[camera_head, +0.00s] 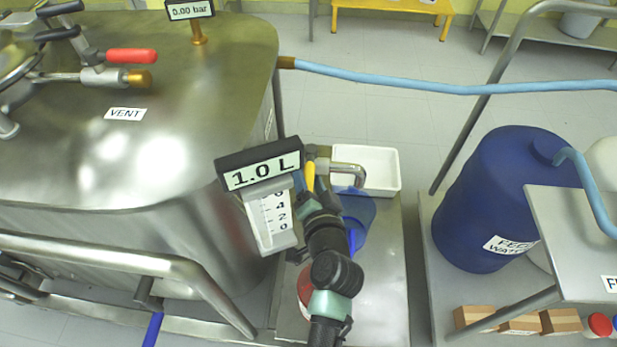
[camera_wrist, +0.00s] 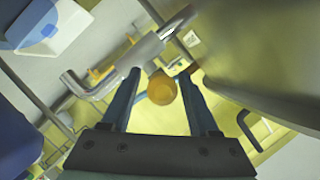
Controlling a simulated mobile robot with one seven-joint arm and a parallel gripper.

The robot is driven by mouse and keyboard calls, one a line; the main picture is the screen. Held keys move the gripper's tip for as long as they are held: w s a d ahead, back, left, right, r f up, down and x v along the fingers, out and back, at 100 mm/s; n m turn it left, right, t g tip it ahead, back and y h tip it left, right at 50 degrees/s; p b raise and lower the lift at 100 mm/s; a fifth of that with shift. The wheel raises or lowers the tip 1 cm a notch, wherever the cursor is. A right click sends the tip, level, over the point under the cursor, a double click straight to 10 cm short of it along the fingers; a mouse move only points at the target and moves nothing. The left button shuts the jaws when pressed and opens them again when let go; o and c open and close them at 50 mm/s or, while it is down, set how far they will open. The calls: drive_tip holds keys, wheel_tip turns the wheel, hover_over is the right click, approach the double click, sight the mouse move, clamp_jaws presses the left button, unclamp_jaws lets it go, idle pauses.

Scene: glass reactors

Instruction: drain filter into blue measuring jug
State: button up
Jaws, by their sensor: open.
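The steel filter vessel (camera_head: 150,165) fills the left of the head view. Its outlet pipe (camera_head: 348,172) bends down at the right side, and the bend also shows in the wrist view (camera_wrist: 75,84). A yellow valve handle (camera_head: 310,176) stands by the outlet. The blue measuring jug (camera_head: 358,212) stands below the pipe bend, partly hidden by my arm; blue also shows at the wrist view's top left (camera_wrist: 36,26). My gripper (camera_wrist: 159,76) is open at the valve, with a round orange-brown part (camera_wrist: 161,88) seen between its fingers. Contact cannot be told.
A display (camera_head: 260,165) reads 1.0 L above a white scale. A white tray (camera_head: 377,168) lies behind the jug. A blue drum (camera_head: 490,200) stands to the right, and a steel rail (camera_head: 120,258) runs along the vessel's front. The pale floor behind is largely clear.

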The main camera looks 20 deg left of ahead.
clamp_jaws()
idle(0.4)
idle(1.1)
